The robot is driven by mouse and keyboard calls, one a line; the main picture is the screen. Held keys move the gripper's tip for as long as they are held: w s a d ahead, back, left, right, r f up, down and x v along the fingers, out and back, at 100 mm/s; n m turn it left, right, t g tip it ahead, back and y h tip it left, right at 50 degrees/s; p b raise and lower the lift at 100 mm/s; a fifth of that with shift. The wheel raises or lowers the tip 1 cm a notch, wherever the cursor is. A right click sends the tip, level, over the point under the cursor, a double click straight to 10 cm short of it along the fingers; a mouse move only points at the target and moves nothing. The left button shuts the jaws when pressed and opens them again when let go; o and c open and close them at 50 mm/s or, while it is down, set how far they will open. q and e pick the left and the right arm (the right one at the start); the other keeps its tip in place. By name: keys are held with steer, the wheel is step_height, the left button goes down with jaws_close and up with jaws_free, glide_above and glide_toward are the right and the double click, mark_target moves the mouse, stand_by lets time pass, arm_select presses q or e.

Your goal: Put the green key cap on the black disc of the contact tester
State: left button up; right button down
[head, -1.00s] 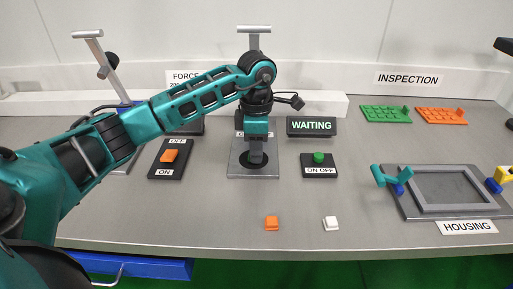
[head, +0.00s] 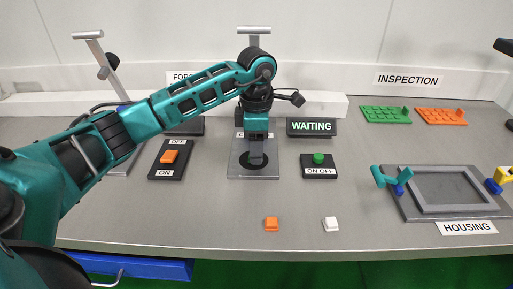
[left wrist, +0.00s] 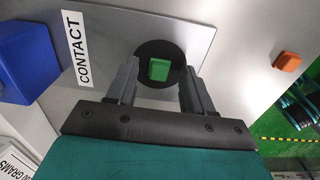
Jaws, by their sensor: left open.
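The green key cap (left wrist: 159,70) lies on the black disc (left wrist: 160,52) of the contact tester (left wrist: 205,32), inside the disc's edge, in the left wrist view. My left gripper (left wrist: 158,88) is open, with one finger on each side of the cap and gaps between them. In the head view my left gripper (head: 256,160) points down over the contact tester's grey plate (head: 240,170); the black disc (head: 271,167) shows partly behind it, and the cap cannot be made out there. My right gripper is not in view.
An orange key cap (head: 271,224) and a white one (head: 330,224) lie in front. An ON OFF box with a green button (head: 318,158) stands right of the tester. The lit WAITING sign (head: 311,126) is behind. The housing fixture (head: 408,207) is at right.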

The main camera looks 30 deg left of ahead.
arm_select(q)
step_height(320, 180, up, 11)
steer(key=shift+p, duration=0.35)
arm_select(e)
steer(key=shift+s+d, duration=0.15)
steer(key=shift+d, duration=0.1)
arm_select(q)
steer(key=shift+s, duration=0.1)
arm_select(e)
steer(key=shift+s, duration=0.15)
